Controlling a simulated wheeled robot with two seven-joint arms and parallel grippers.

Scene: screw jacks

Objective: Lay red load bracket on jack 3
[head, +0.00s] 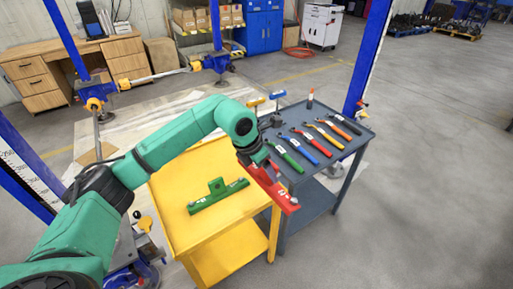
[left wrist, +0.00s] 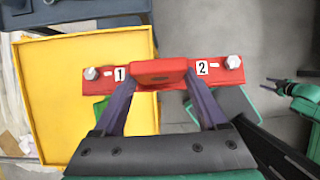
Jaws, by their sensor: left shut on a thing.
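My left gripper (head: 256,160) is shut on the red load bracket (head: 277,190) and holds it in the air by the right edge of the yellow cart. In the left wrist view both fingers (left wrist: 160,92) close on the raised middle of the bracket (left wrist: 212,70). Labels 1 and 2 and a bolt at each end show. Blue screw jacks stand at the far post (head: 218,63), the left post (head: 98,90) and the lower left (head: 135,276); I cannot read which is jack 3. My right gripper (left wrist: 274,84) is empty, with its fingers apart, in the left wrist view.
A green bracket (head: 217,195) lies on the yellow cart (head: 178,189). The grey cart (head: 339,168) beside it carries several coloured-handled tools. Blue posts (head: 368,60) rise around the work area. Open floor (head: 420,190) lies at the right.

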